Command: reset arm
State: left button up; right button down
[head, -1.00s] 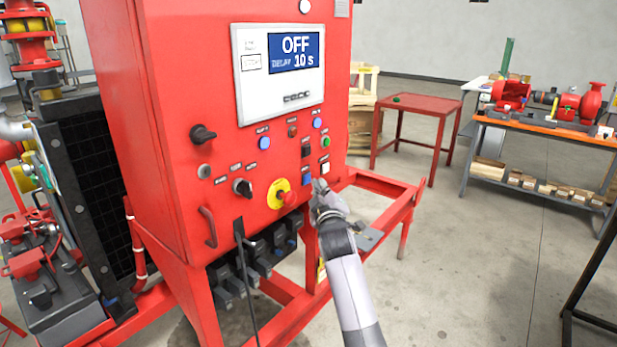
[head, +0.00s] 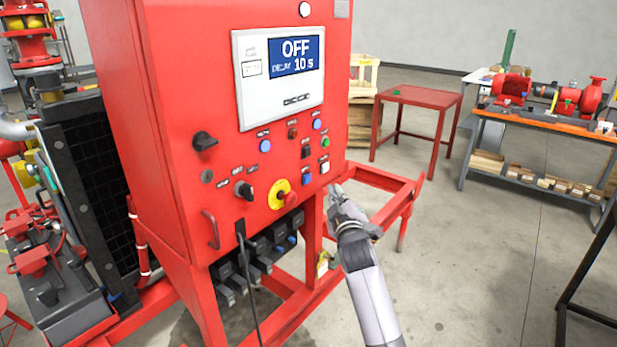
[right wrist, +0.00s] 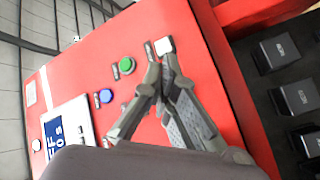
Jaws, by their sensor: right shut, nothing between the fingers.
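My right gripper (head: 337,190) is shut and empty. In the head view it is just right of the red control cabinet (head: 165,120), below the row of buttons. In the right wrist view the shut fingers (right wrist: 163,72) show in front of the cabinet face, close to the white button (right wrist: 164,46) in the picture; whether they touch it I cannot tell, but in the head view they look apart. The display (head: 296,57) reads OFF, DELAY 10 s. A red emergency stop (head: 281,195) on a yellow ring is at the lower front. My left gripper is not in view.
A red frame (head: 385,185) juts out right of the cabinet, near my right arm. A small red table (head: 420,97) and a workbench (head: 540,122) with red pumps stand behind. Concrete floor (head: 470,250) is open at right. A black cable hangs below the cabinet.

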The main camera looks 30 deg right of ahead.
dwell(0.7)
jog(key=a+f+g+y, duration=0.2)
jog(key=a+f, duration=0.2)
jog(key=f, duration=1)
jog(key=s+a+f+g+y, duration=0.1)
jog(key=s+a+f+g, duration=0.3)
jog(key=f, duration=0.7)
jog(key=s+a+f+y, duration=0.2)
jog(key=s+f, duration=0.5)
jog(key=f, duration=0.4)
jog(key=s+a+f+g+y, duration=0.1)
jog(key=s+a+f+g, duration=0.3)
jog(key=f, duration=0.7)
jog(key=s+a+f+m+g+y, duration=0.1)
jog(key=s+a+f, duration=0.1)
jog(key=s+f, duration=0.7)
jog(key=s+a+f+m+g, duration=0.15)
jog(key=s+f, duration=0.45)
jog(key=s, duration=0.7)
jog(key=s+a+f+g, duration=0.1)
jog(key=s+f+g, duration=0.1)
jog(key=s, duration=0.9)
jog(key=s+a+f+g, duration=0.1)
jog(key=s+f+g, duration=0.1)
jog(key=s, duration=0.9)
jog(key=shift+a+f+b, duration=0.3)
jog(key=shift+f, duration=0.5)
